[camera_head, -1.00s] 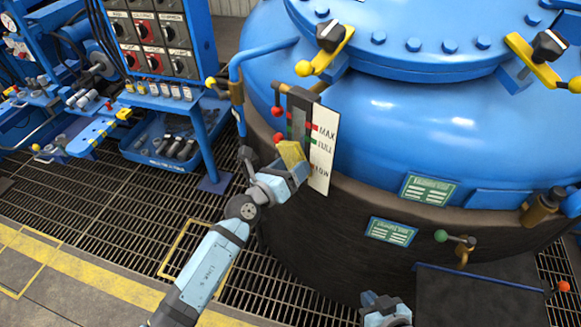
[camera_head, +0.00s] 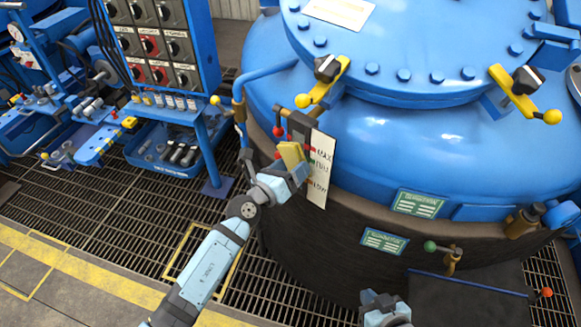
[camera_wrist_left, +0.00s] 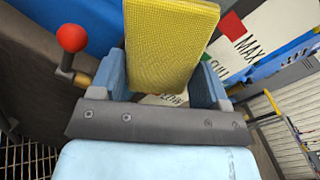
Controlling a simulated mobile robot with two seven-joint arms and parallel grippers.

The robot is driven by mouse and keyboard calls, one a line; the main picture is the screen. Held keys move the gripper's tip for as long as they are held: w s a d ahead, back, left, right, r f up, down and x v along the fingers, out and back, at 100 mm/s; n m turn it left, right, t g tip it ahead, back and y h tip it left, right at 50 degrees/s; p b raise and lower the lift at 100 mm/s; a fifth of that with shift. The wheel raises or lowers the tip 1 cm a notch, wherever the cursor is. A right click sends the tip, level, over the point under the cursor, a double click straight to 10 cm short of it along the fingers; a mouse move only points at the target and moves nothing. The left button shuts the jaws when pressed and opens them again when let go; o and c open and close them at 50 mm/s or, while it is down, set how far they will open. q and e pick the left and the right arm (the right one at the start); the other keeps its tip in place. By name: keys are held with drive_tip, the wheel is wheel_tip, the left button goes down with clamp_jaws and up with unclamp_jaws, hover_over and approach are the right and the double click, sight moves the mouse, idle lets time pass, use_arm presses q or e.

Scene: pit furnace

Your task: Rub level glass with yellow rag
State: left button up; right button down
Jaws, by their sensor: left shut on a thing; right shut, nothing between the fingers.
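The yellow rag (camera_head: 291,154) is held up in my left gripper (camera_head: 287,171), in front of the level glass on the side of the blue vessel. The rag (camera_wrist_left: 171,42) fills the upper middle of the left wrist view, between the two blue fingers (camera_wrist_left: 165,78). The level glass (camera_head: 299,128) shows above the rag, beside a white plate (camera_head: 321,170) marked MAX, FULL and LOW. The rag hides the lower part of the glass; I cannot tell whether it touches it. My right gripper (camera_head: 386,312) is at the bottom edge, shut and empty.
A red-knobbed valve (camera_wrist_left: 72,40) stands close left of the left gripper. The blue vessel (camera_head: 440,150) fills the right. A control panel (camera_head: 160,45) and a blue tray (camera_head: 170,150) are at left. Floor grating (camera_head: 110,215) is clear.

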sight(294, 158)
use_arm(q)
drive_tip(key=shift+r+p, duration=3.55)
drive_tip(key=shift+p, duration=0.3)
drive_tip(key=shift+r+p, duration=0.2)
drive_tip(key=shift+p, duration=0.2)
drive_tip(key=shift+f+b, duration=1.85)
drive_tip(key=shift+f, duration=0.3)
wheel_tip(294, 158, down, 10)
drive_tip(key=b, duration=0.9)
